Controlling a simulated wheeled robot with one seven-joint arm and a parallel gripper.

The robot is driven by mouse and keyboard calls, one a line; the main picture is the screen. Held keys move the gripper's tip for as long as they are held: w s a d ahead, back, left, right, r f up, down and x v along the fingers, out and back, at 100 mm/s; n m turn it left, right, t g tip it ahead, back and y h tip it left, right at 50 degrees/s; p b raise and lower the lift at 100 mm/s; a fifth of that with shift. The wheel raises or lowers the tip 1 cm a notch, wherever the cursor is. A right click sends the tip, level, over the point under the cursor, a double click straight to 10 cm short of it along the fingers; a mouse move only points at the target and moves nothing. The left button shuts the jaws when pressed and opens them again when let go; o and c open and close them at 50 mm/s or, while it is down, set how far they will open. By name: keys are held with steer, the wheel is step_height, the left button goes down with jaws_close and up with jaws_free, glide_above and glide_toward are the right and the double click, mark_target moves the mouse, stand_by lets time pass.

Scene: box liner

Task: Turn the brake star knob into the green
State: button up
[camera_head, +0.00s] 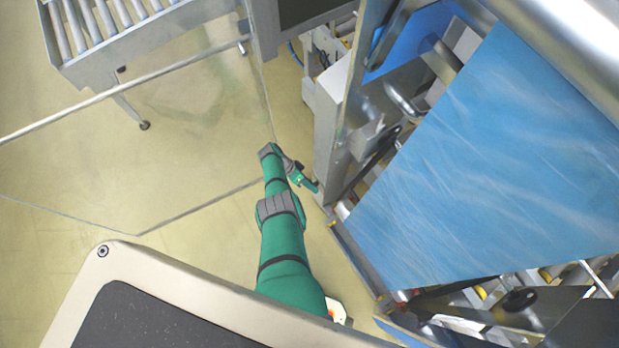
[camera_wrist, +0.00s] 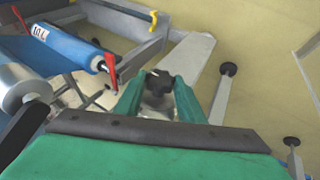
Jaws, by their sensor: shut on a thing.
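A small black star knob (camera_wrist: 158,82) shows in the wrist view between the two green fingers of my gripper (camera_wrist: 160,92). The fingers stand on either side of it and are shut on it. In the head view my gripper (camera_head: 306,181) is low beside the foot of the grey machine frame (camera_head: 326,145). The knob cannot be made out there. No green marking shows on or around the knob in either view.
A blue film roll (camera_wrist: 55,47) and a red lever (camera_wrist: 109,68) are at upper left in the wrist view. A large blue film sheet (camera_head: 490,160) fills the right of the head view. A roller conveyor (camera_head: 100,30) stands at upper left. Floor (camera_head: 180,130) left of the arm is open.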

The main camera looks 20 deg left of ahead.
steer(key=shift+w+a+r, duration=0.25)
steer(key=shift+a+r, duration=0.05)
steer(key=shift+a, duration=0.05)
steer(key=shift+c, duration=0.2)
steer(key=o, duration=0.9)
steer(key=shift+o, duration=0.8)
steer(key=shift+s+d+f, duration=0.1)
steer(key=shift+s+d, duration=0.05)
steer(key=v, duration=1.1)
steer(key=shift+f, duration=0.1)
